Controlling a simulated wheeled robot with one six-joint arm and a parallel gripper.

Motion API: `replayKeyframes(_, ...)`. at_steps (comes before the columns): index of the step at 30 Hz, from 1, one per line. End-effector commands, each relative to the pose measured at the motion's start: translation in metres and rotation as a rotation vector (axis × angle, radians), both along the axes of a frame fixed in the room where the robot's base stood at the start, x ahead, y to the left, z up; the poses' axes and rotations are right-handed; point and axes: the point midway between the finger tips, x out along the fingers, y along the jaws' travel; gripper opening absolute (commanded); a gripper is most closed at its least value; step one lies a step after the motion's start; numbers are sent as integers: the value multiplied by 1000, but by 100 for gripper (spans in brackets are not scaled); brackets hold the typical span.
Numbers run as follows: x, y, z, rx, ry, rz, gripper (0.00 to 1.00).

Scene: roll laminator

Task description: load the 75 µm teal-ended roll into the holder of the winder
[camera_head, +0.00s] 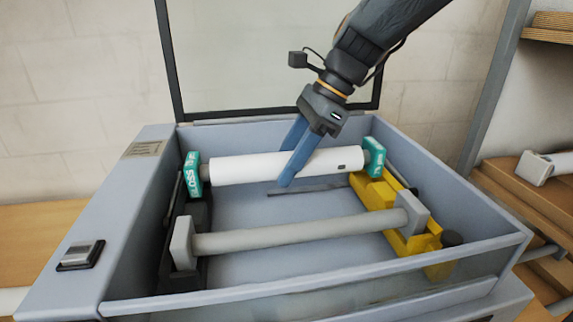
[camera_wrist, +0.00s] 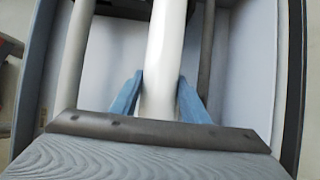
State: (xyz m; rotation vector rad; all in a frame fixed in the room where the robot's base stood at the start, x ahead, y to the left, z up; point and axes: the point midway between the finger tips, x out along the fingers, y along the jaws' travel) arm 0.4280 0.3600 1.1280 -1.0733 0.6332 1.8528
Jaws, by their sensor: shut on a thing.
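The white roll with teal ends (camera_head: 245,166) spans the rear of the winder's open bay, lengthwise from left to right. Its left teal end (camera_head: 192,174) reads "GLOSS"; its right teal end (camera_head: 374,157) is over the yellow holder (camera_head: 368,190). The left end is by the dark holder (camera_head: 199,212). I cannot tell whether the ends are fully seated. My gripper (camera_head: 290,172) comes from above with its blue fingers around the roll, right of its middle. The wrist view shows the white roll (camera_wrist: 162,85) between both fingers (camera_wrist: 160,98).
A grey roller (camera_head: 295,235) with grey square ends lies across the front of the bay. The raised clear lid (camera_head: 270,55) stands behind. The grey front wall (camera_head: 310,283) bounds the bay. Another white roll (camera_head: 560,165) lies on the wooden shelf at right.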

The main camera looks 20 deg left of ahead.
Motion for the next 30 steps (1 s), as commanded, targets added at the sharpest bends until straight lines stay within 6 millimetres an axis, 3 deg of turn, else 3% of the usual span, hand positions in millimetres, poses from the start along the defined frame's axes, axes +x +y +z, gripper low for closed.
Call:
replayKeyframes(3, 0, 0, -9, 1, -1, 0, 0)
replayKeyframes(27, 0, 0, -21, 1, -2, 1, 0)
replayKeyframes(28, 0, 0, -22, 1, -1, 0, 43)
replayKeyframes(30, 0, 0, -22, 1, -1, 0, 55)
